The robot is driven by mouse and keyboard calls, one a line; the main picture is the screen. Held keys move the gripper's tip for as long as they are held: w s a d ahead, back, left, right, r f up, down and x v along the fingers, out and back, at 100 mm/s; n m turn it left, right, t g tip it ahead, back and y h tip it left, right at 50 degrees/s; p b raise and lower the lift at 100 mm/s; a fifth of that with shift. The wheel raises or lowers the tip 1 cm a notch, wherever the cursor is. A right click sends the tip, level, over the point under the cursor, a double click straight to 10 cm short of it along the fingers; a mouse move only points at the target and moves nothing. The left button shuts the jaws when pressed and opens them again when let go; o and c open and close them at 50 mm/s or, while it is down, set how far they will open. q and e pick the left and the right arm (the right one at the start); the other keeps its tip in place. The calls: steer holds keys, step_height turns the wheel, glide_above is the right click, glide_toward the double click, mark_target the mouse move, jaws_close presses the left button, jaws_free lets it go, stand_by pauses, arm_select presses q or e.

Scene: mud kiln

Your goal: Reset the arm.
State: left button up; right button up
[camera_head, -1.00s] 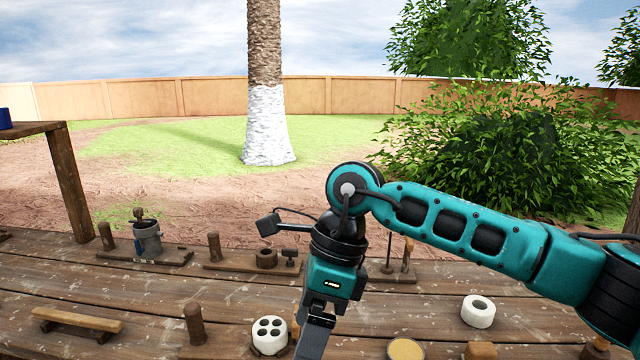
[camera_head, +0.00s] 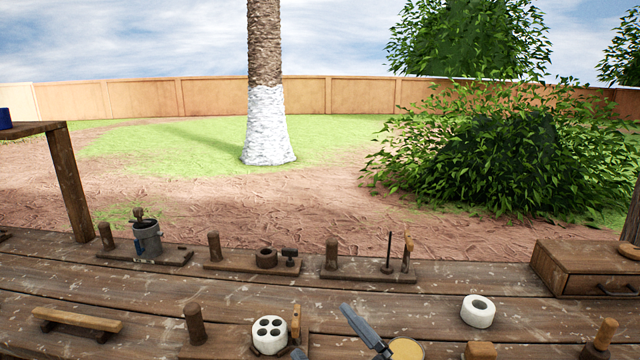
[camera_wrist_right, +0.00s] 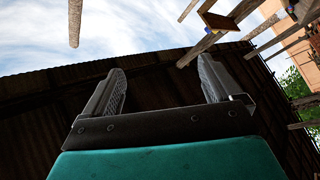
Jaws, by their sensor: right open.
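My right gripper (camera_head: 322,330) shows only as grey finger parts at the bottom edge of the head view, in front of the workbench (camera_head: 150,290). Most of my right arm is out of that view. In the right wrist view the gripper (camera_wrist_right: 158,75) has its two fingers wide apart, with nothing between them. Behind the fingers are a dark corrugated roof (camera_wrist_right: 40,110) and sky, so the wrist camera looks upward. My left gripper is not in view.
On the bench are a white holed block (camera_head: 270,335), a white ring (camera_head: 478,311), a yellow disc (camera_head: 406,349), a grey bucket (camera_head: 148,238), a wooden bar (camera_head: 78,319) and a drawer box (camera_head: 585,268). Several wooden posts stand up. Beyond is an open yard.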

steer(key=s+d+f+m+g+h, duration=0.3)
steer(key=s+d+f+m+h, duration=0.3)
steer(key=f, duration=0.5)
steer(key=s+d+f+m+g+h, duration=0.3)
steer(key=s+d+f+m+h, duration=0.2)
steer(key=d+f, duration=0.5)
steer(key=s+f+m+p, duration=0.1)
steer(key=s+f+m, duration=0.1)
steer(key=s, duration=0.1)
steer(key=shift+s+d+f+m+h, duration=0.15)
steer(key=shift+s+f+m+h, duration=0.05)
steer(key=shift+m+h, duration=0.2)
